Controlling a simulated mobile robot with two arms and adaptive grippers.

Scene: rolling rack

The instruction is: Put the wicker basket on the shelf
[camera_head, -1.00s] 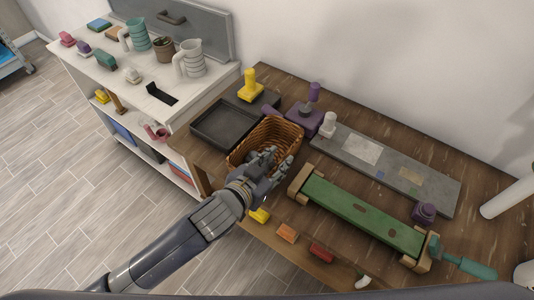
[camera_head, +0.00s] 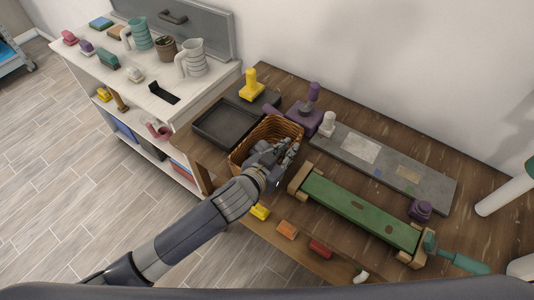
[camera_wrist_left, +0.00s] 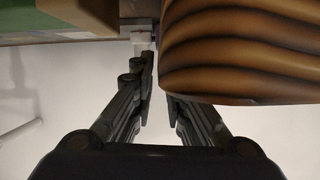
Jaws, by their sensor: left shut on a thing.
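The brown wicker basket (camera_head: 278,127) stands near the left end of the wooden workbench, beside a dark tray. My left gripper (camera_head: 284,153) is at the basket's front right side and shut on its wall. In the left wrist view the ribbed basket side (camera_wrist_left: 240,50) fills the upper right and hides the tip of one finger of the gripper (camera_wrist_left: 160,80). The white shelf unit (camera_head: 150,103) stands left of the bench, with open shelves below its top. My right gripper is not in view.
The dark tray (camera_head: 222,126) lies left of the basket. A green-topped wooden block (camera_head: 360,210) lies right of it, near a grey slab (camera_head: 385,165). Pitchers (camera_head: 191,60) and small blocks crowd the shelf unit's top. Floor (camera_head: 75,180) in front is clear.

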